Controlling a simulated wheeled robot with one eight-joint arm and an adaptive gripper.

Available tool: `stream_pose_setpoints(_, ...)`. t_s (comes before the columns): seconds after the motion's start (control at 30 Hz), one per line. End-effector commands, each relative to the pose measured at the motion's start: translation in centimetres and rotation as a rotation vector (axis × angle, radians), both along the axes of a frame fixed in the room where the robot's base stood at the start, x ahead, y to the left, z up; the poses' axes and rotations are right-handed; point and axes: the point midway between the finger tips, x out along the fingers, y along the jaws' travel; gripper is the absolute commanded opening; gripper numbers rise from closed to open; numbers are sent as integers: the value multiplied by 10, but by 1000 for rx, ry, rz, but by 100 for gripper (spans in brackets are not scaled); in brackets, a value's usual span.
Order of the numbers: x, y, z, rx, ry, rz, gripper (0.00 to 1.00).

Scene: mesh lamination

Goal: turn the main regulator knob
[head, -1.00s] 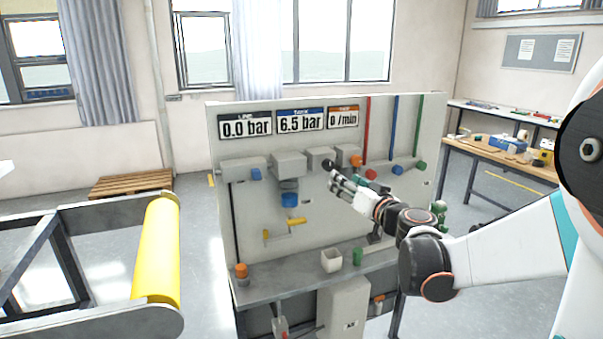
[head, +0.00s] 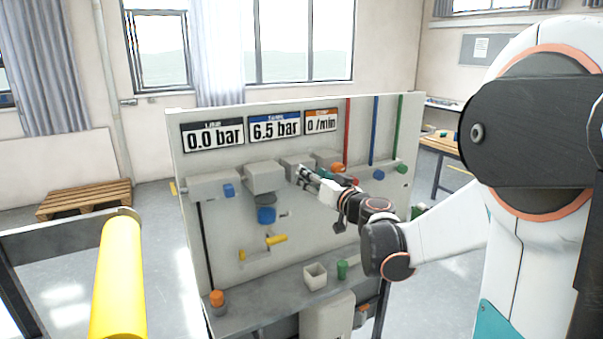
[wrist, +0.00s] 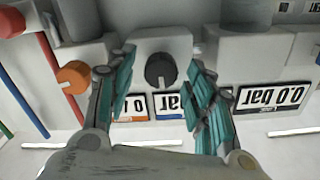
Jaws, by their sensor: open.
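A black knob (wrist: 160,70) sits on the front of a grey box (wrist: 160,45) on the panel, which I take as the main regulator knob. In the wrist view, which shows the panel upside down, it has a light mark on its face. My gripper (wrist: 161,85) is open, with one teal-padded finger on each side of the knob and a visible gap to both. In the head view my gripper (head: 306,174) reaches the panel's upper middle, and its fingers mostly cover the knob. How deep the fingertips reach cannot be told.
The panel carries an orange knob (head: 337,168), a blue knob (head: 228,190), a blue bowl (head: 266,215) and a yellow handle (head: 277,239). Displays read 0.0 bar (head: 212,136), 6.5 bar (head: 275,127) and 0 /min (head: 321,122). A yellow roller (head: 118,280) stands left.

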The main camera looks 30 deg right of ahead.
Motion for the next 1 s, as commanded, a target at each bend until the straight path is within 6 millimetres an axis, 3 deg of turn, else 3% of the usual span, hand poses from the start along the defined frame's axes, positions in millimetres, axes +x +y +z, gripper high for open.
stream_pose_setpoints(0.37,1,-2,0,0,0,-1,48)
stream_pose_setpoints(0.57,1,-1,0,0,0,-1,5)
stream_pose_setpoints(1.0,1,-2,0,58,2,-1,4)
